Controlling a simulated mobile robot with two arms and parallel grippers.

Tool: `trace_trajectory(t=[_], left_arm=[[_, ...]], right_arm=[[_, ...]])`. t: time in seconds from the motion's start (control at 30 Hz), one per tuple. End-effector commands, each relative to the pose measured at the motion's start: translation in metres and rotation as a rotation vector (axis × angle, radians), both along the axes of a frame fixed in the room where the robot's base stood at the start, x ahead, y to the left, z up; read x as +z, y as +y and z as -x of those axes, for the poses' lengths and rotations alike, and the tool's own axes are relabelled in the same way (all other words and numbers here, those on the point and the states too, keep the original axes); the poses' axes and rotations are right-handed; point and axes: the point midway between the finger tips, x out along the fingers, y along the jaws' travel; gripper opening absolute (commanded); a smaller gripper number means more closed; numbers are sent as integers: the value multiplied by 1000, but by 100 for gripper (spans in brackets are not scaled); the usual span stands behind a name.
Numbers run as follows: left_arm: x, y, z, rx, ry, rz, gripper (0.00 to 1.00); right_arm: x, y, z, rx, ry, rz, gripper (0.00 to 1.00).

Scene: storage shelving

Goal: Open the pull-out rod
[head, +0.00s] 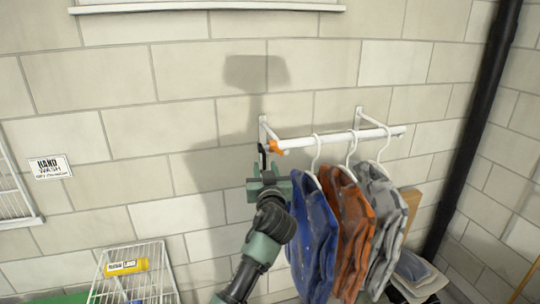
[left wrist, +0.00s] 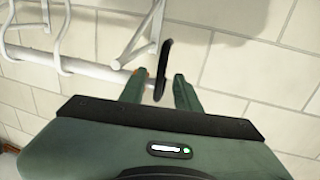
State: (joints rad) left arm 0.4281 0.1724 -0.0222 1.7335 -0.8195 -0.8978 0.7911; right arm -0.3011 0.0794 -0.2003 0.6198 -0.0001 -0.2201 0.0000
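The white rod (head: 338,137) is mounted on wall brackets, with an orange piece (head: 277,146) near its left end. It also shows in the left wrist view (left wrist: 88,69). A slim upright black piece (head: 262,155) is beside that end; I cannot tell whether it joins the rod. My left gripper (head: 266,172) is just below and left of the orange piece. In the left wrist view my left gripper (left wrist: 160,82) has its green fingers apart, and the black piece (left wrist: 162,70) shows between them with gaps on both sides. My right gripper is out of view.
Blue (head: 314,235), orange (head: 353,230) and grey (head: 381,225) garments hang from the rod on white hangers, close to my left arm. A wire rack (head: 150,283) with a yellow item (head: 126,267) is at lower left. A black pipe (head: 470,145) runs down the right.

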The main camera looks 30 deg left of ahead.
Motion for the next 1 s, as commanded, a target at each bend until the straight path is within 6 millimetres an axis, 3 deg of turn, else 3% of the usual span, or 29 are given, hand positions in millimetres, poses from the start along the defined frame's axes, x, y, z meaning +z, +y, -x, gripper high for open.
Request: trace_trajectory(t=[0.3, 0.73, 0.77, 0.87, 1.0], left_arm=[[2, 29, -36, 0, 3, -3, 32], [-1, 35, -45, -3, 2, 0, 32], [-1, 35, -45, -3, 2, 0, 29], [-1, 35, -45, -3, 2, 0, 2], [-1, 35, -45, -3, 2, 0, 0]], right_arm=[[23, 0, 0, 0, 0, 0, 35], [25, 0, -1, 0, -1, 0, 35], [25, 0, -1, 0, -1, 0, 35], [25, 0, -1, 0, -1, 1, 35], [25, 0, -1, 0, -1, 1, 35]])
